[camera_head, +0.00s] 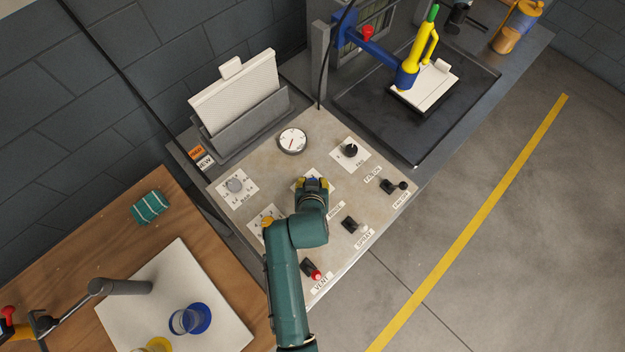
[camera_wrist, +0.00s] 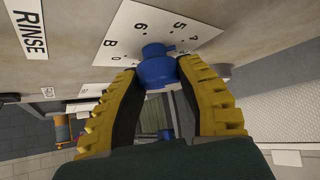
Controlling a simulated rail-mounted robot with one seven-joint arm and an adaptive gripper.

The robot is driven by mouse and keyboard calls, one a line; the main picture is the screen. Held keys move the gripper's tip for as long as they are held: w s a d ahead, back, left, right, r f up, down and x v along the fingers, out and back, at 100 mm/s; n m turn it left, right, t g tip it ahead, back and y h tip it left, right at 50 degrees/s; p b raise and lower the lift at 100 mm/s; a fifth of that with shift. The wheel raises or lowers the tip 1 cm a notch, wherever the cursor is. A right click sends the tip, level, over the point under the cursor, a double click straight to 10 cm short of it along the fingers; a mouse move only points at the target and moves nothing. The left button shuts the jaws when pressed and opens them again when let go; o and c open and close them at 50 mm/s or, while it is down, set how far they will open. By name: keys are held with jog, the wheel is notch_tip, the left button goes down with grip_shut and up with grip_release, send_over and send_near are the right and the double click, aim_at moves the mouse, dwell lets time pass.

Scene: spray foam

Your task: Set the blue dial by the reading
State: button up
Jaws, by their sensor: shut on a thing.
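The blue dial (camera_wrist: 156,68) sits on a white scale plate (camera_wrist: 135,26) in the wrist view, where a "B" and the figures 4, 5, 6 and 0 show. My gripper (camera_wrist: 160,77) is shut on the dial, with a yellow ribbed finger on each side of it. In the head view my gripper (camera_head: 311,185) is over the panel (camera_head: 228,211) and hides most of the dial. A round white gauge (camera_head: 292,140) with a red needle stands behind it on the panel. Its figures are too small to read.
Black switches (camera_head: 349,223) and a red-tipped switch (camera_head: 313,273) stick up at the right and front. A rack (camera_head: 240,120) of white panels stands behind.

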jog(key=shift+s+f, duration=0.15)
jog(key=shift+f, duration=0.2)
jog(key=o, duration=0.9)
jog(key=shift+o, duration=1.3)
jog(key=shift+r, duration=0.2)
jog(key=v, duration=1.2)
